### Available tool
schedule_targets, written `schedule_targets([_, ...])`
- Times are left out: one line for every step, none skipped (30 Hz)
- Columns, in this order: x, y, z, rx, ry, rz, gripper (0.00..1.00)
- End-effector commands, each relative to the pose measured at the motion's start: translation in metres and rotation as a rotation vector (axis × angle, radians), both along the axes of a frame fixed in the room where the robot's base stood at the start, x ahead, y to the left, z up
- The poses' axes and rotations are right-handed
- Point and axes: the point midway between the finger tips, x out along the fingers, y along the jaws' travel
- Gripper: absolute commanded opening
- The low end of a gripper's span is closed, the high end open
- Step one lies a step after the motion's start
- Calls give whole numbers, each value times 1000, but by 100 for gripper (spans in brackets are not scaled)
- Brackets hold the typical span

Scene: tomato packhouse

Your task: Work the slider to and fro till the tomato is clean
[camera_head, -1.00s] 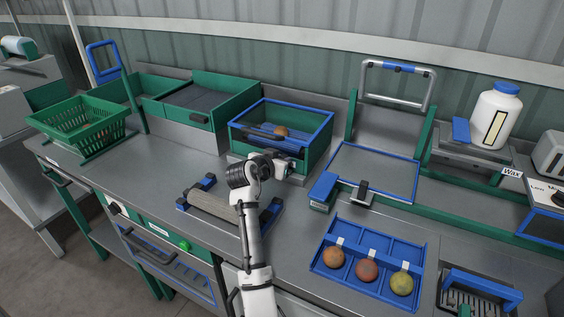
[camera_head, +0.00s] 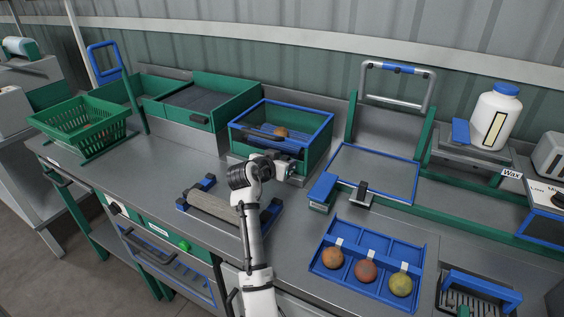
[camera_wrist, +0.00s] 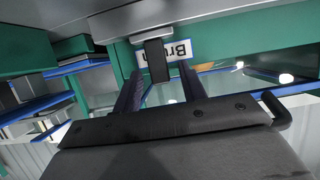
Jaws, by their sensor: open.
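The tomato (camera_head: 281,132), orange-red, lies inside a green box with a blue rim (camera_head: 318,140), seen through its top. Whether its skin is clean is too small to tell. My gripper (camera_head: 290,174) is at the box's front face, and my wrist hides part of that face. In the wrist view my gripper (camera_wrist: 160,82) is open, with its two dark fingers either side of a dark grey slider knob (camera_wrist: 155,58). The knob stands in front of a partly hidden label starting "Bru" (camera_wrist: 180,50). Contact between fingers and knob cannot be told.
A grey roller (camera_head: 212,206) in blue holders lies on the bench in front of the box. A blue tray (camera_head: 343,292) with three fruits is at the front right. A green basket (camera_head: 85,122) stands at the left. A blue-framed panel (camera_head: 375,172) is right of the box.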

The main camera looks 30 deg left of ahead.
Motion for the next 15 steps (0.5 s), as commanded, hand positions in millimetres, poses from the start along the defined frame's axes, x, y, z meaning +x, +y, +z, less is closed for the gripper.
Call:
schedule_targets([0, 0, 0, 0, 0, 0, 42])
schedule_targets([-1, 0, 0, 0, 0, 0, 42])
schedule_targets([-2, 0, 0, 0, -1, 1, 42])
schedule_targets([-4, 1, 1, 0, -1, 1, 42])
schedule_targets([-6, 1, 2, 0, -2, 1, 42])
schedule_targets([-10, 1, 3, 2, -3, 1, 42])
schedule_targets([-14, 1, 4, 2, -3, 1, 42])
schedule_targets([-18, 2, 6, 2, -3, 2, 42])
schedule_targets([-26, 2, 8, 2, -3, 2, 42])
schedule_targets([-32, 2, 11, 2, -4, 3, 42])
schedule_targets([-38, 3, 13, 1, -4, 3, 42])
schedule_targets([-47, 3, 17, 2, -4, 2, 42])
schedule_targets([-54, 3, 19, 3, -5, 3, 42])
schedule_targets([-60, 3, 22, 3, -3, 2, 42])
schedule_targets([-69, 4, 26, 1, -3, 4, 42])
